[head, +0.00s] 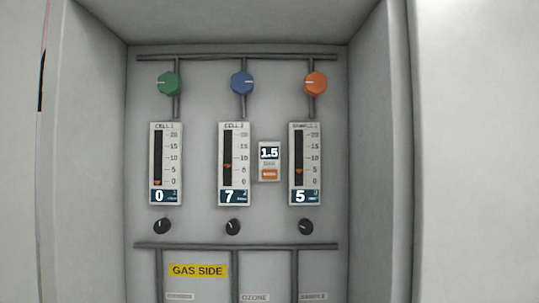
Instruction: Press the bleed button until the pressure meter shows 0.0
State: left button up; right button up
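The pressure meter (269,153) is a small light panel between the middle and right flow gauges in the head view. Nothing touches the panel. Neither of my grippers shows in the head view.
Flow gauges read 0 (166,164), 7 (234,163) and 5 (304,163). Green (169,84), blue (242,83) and orange (316,82) knobs sit above, small black knobs (233,227) below. Cabinet side walls (383,150) enclose the recess. The space before the panel is clear.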

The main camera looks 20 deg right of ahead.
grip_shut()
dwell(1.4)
